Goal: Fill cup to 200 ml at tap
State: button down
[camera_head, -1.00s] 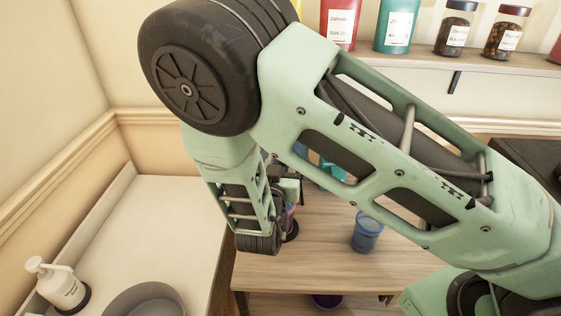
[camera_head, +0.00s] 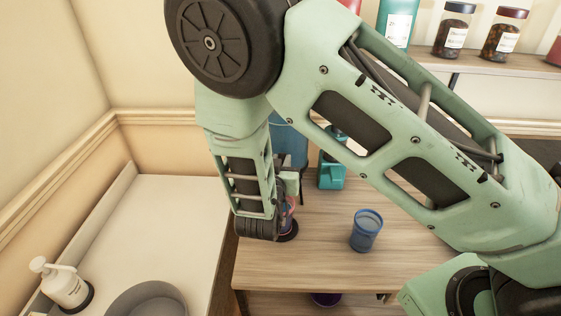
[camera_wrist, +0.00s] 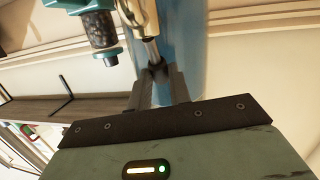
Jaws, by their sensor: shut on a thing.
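My gripper (camera_wrist: 160,88) is shut on the end of a slim metal part (camera_wrist: 151,50). This part comes out of a cream body (camera_wrist: 143,14) and looks like part of a tap; I cannot tell for sure. A large blue vessel (camera_wrist: 186,45) stands right behind it. In the head view my arm hides the grip and most of the blue vessel (camera_head: 288,138). A blue cup (camera_head: 366,232) stands upright on the wooden table, apart from my gripper. Its fill level is not readable. A small pink and blue thing (camera_head: 290,212) on a dark round base is partly hidden beside my wrist.
A teal bottle (camera_head: 332,172) stands at the back of the wooden table (camera_head: 310,262). A shelf with jars (camera_head: 455,28) hangs above. The table's front is mostly clear.

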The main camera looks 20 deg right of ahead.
jog(key=c, duration=1.3)
grip_release()
jog(key=b+v, duration=0.3)
jog(key=v, duration=1.4)
jog(key=shift+s+b, duration=0.2)
jog(key=shift+b, duration=0.2)
jog(key=shift+a, duration=0.1)
